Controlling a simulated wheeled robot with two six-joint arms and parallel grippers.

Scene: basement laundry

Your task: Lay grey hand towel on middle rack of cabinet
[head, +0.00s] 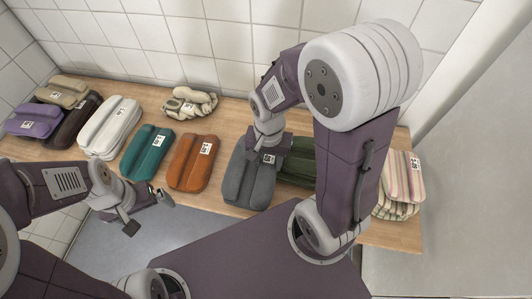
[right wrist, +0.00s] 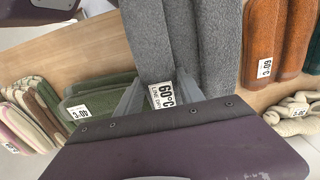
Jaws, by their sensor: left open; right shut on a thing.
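The grey hand towel (head: 248,182) lies folded on the wooden table, between an orange and a green towel. In the right wrist view the grey towel (right wrist: 150,42) carries a white tag (right wrist: 162,94) reading 60°C. My right gripper (right wrist: 160,92) is shut on the towel at its tagged end; in the head view my right gripper (head: 267,153) comes down over the towel's back part, its fingertips mostly hidden. My left gripper (head: 150,212) is open and empty, in front of the table's front edge. No cabinet rack can be made out.
On the wooden table (head: 225,118) lie an orange towel (head: 193,162), a teal towel (head: 146,153), a white towel (head: 110,127), a green towel (head: 298,166), a cream bundle (head: 189,102) and a striped stack (head: 402,185). Dark and purple towels (head: 34,121) lie far left. A tiled wall stands behind.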

